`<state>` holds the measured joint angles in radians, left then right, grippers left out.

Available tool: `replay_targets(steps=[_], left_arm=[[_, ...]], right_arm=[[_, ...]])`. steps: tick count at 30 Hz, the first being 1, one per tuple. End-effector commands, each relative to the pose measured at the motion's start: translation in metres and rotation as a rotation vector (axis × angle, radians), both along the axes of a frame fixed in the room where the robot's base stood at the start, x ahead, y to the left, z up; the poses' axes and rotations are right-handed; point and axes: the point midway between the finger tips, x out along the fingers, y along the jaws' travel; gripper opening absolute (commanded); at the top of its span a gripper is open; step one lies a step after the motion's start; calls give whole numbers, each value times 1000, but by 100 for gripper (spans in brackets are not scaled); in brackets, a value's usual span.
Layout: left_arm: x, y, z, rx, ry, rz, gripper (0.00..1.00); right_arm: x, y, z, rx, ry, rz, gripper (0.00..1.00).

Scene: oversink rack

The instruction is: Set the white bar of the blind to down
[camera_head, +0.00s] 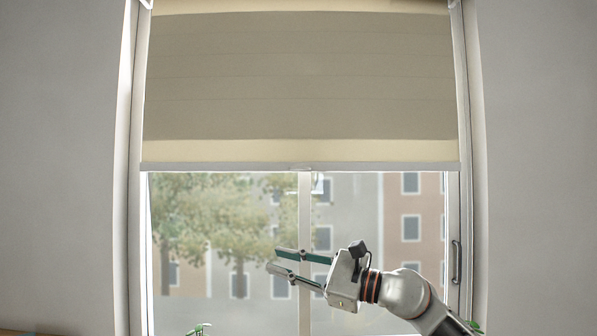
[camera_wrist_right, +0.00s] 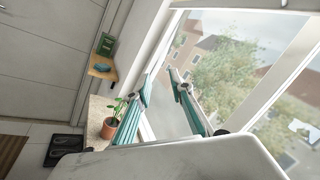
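The white bar (camera_head: 220,166) runs level along the bottom edge of the beige blind (camera_head: 300,75), with a small tab at its middle. The blind covers about the upper half of the window, and the bar hangs at about mid-height. My right gripper (camera_head: 274,260) is below the bar in the head view, in front of the lower window, pointing left. Its two teal fingers are apart with nothing between them. The wrist view also shows the spread fingers (camera_wrist_right: 160,84), with the window beyond; the bar cannot be made out there. My left gripper is not in view.
The window frame (camera_head: 305,240) has a dark handle (camera_head: 456,262) at right. In the wrist view, a potted plant (camera_wrist_right: 110,128) stands on the sill, and a small wooden shelf (camera_wrist_right: 102,73) holds a green box. Space between gripper and bar looks clear.

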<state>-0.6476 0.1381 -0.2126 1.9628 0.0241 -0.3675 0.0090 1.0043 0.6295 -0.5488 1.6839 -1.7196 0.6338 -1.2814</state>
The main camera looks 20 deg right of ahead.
Motion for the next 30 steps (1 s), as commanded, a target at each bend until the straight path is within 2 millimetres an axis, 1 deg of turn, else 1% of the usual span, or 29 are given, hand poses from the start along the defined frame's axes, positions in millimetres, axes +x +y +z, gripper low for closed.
replay_targets(steps=[1, 2, 3, 5, 6, 9, 12, 15, 18, 23, 30], left_arm=[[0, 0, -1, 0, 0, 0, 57], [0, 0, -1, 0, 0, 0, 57], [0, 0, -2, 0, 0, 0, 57], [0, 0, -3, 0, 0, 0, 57], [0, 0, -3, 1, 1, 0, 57], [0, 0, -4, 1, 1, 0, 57], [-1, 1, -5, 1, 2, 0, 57], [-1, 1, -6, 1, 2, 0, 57], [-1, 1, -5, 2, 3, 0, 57], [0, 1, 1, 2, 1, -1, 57], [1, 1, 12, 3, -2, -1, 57]], right_arm=[[4, -13, 28, -102, -97, -50, 22], [7, -20, 42, -162, -148, -82, 22], [10, -31, 60, -242, -214, -125, 22], [13, -48, 87, -355, -305, -192, 22], [14, -60, 106, -425, -360, -237, 22], [15, -89, 145, -570, -466, -339, 22], [13, -112, 173, -671, -532, -417, 22], [11, -124, 189, -726, -565, -461, 22], [13, -127, 195, -745, -576, -476, 22], [29, -117, 198, -743, -575, -475, 22], [61, -99, 202, -741, -575, -474, 22]])
